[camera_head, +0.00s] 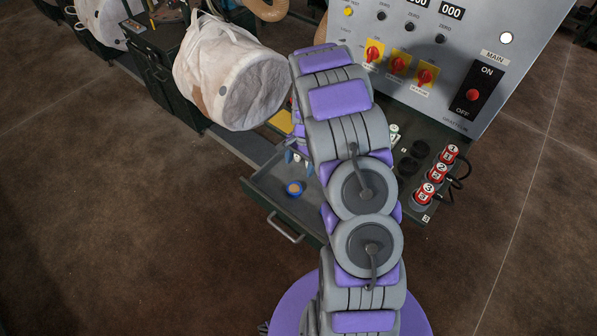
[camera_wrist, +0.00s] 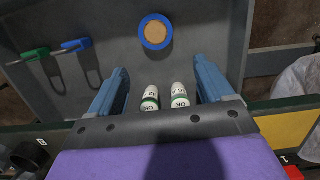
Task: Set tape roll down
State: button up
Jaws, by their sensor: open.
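The tape roll (camera_wrist: 155,32), a blue ring with a tan middle, lies flat on the floor of a grey open drawer (camera_wrist: 205,30). It is at the top centre of the wrist view. In the head view the roll (camera_head: 294,188) sits in the drawer (camera_head: 265,187), to the left of my arm. My gripper (camera_wrist: 163,78) is open, its two blue fingers spread apart with the roll beyond their tips and apart from them. In the head view my gripper (camera_head: 297,158) is partly hidden by my arm.
Two white cylinders with green bands (camera_wrist: 150,97) (camera_wrist: 180,95) show between the fingers. A control panel (camera_head: 460,50) stands right.

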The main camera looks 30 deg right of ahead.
jog(key=s+a+r+n, duration=0.3)
jog(key=s+a+r, duration=0.35)
jog(key=r, duration=0.45)
jog(key=s+a+r+n, duration=0.45)
jog(key=s+r, duration=0.25)
jog(key=r, duration=0.3)
jog(key=s+a+r+n, duration=0.3)
jog(key=s, duration=0.7)
jog(key=s+a+r+n+g+h, duration=0.1)
jog(key=s+a+r+n, duration=0.2)
jog(key=s, duration=0.7)
jog(key=shift+s+r+h, duration=0.15)
jog(key=shift+h, duration=0.15)
jog(key=shift+a, duration=0.2)
jog(key=shift+d, duration=0.15)
